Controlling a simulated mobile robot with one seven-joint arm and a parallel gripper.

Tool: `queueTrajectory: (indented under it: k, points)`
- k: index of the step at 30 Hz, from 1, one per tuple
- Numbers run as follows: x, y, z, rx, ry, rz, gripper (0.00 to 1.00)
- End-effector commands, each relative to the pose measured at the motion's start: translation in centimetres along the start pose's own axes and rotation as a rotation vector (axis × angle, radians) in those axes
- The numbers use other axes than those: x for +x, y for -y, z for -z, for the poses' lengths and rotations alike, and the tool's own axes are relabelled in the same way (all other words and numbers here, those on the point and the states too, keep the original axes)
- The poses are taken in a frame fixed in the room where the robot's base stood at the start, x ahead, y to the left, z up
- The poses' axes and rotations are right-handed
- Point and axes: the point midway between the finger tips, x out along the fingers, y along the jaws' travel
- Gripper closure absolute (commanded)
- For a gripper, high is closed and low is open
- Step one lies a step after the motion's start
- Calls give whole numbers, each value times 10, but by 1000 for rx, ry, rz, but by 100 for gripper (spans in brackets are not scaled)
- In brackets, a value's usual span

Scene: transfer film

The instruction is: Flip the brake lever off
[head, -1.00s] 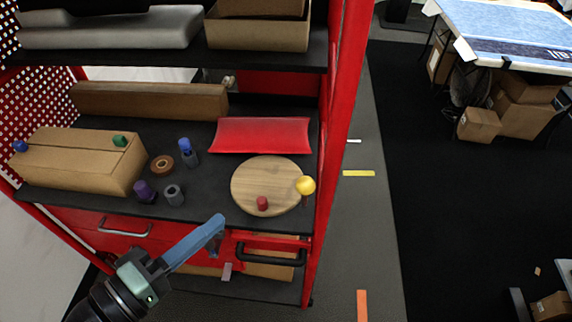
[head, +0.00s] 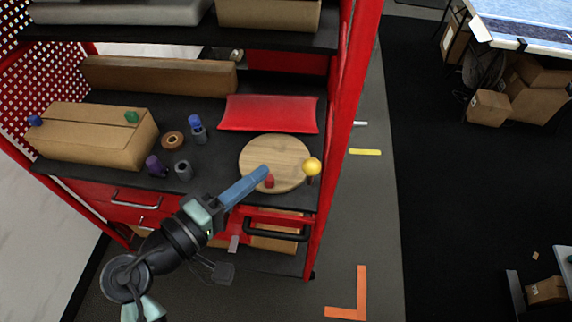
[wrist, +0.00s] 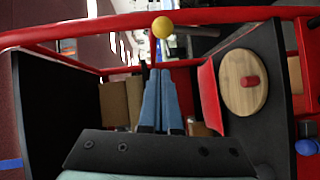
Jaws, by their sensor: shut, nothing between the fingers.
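A yellow ball knob (head: 312,167) on a short dark stem, which I take for the brake lever, stands at the right front of the red cart's shelf, beside the round wooden disc (head: 262,150). In the wrist view the yellow knob (wrist: 162,27) is above my fingertips, with a gap between. My gripper (head: 264,174) has long blue fingers, shut and empty. In the head view its tips overlap the front of the disc, left of the knob, near a small red peg (head: 269,182). The lever's lower end is hard to make out.
The red cart post (head: 345,130) rises just right of the knob. A black handle (head: 275,233) juts out below the shelf. A red tray-like piece (head: 268,114), small cylinders and a cardboard box (head: 95,135) occupy the shelf. Floor to the right is open.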

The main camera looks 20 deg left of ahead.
Motion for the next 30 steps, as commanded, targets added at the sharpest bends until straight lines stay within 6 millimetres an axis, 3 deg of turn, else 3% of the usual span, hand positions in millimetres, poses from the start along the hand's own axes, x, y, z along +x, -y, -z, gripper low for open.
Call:
queueTrajectory:
  k: [3, 9, 30]
  points:
    - [24, -3, 0, -1, 4, 0, 100]
    - [42, -2, -22, -1, 2, 0, 100]
    - [50, -3, -31, 21, 1, 13, 100]
